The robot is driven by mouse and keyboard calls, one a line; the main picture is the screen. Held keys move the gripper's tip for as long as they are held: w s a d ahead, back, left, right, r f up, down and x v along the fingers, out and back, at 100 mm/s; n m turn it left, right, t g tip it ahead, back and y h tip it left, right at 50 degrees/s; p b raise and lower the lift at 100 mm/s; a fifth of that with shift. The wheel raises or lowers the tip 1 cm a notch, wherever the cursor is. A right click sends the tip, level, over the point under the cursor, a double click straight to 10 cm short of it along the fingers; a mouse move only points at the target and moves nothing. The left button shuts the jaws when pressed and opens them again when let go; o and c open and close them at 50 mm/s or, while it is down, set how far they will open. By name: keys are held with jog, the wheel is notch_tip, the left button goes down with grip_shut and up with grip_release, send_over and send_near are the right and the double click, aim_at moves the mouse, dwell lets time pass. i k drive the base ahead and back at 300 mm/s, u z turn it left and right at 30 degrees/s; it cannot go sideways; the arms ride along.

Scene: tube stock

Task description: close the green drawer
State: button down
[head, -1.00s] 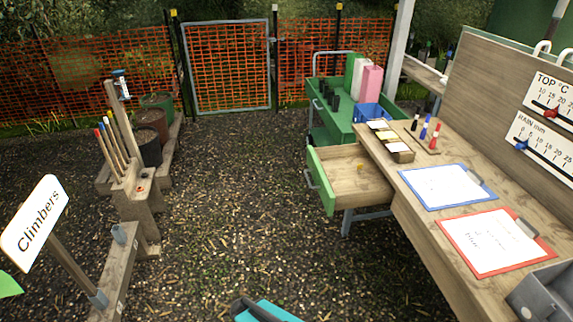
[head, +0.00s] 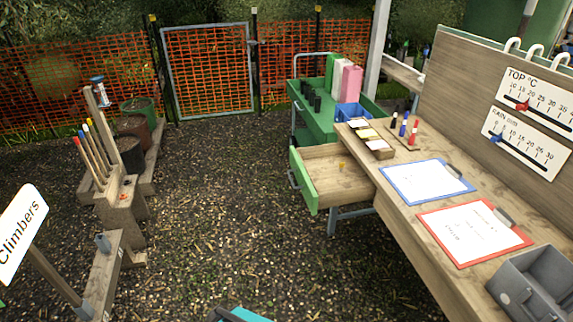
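The green drawer (head: 303,181) is pulled out from under the left end of the wooden bench (head: 390,196). Its green front with a grey bar handle (head: 293,180) faces left, and its wooden inside shows. A small yellow thing (head: 342,165) lies in it. My gripper is not in view, and nothing of it shows near the drawer. A teal and dark shape at the bottom edge looks like part of my own body.
A green trolley (head: 318,122) stands behind the drawer. Clipboards and a grey box (head: 532,284) are on the bench. A wooden stand with stakes (head: 120,215) and a "Climbers" sign (head: 20,232) are at the left. The gravel (head: 215,200) between is clear.

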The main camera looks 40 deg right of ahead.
aim_at(316, 170)
jog(key=i, duration=0.65)
jog(key=u, duration=0.7)
jog(key=k, duration=0.6)
jog(key=z, duration=0.05)
jog(key=i, duration=0.6)
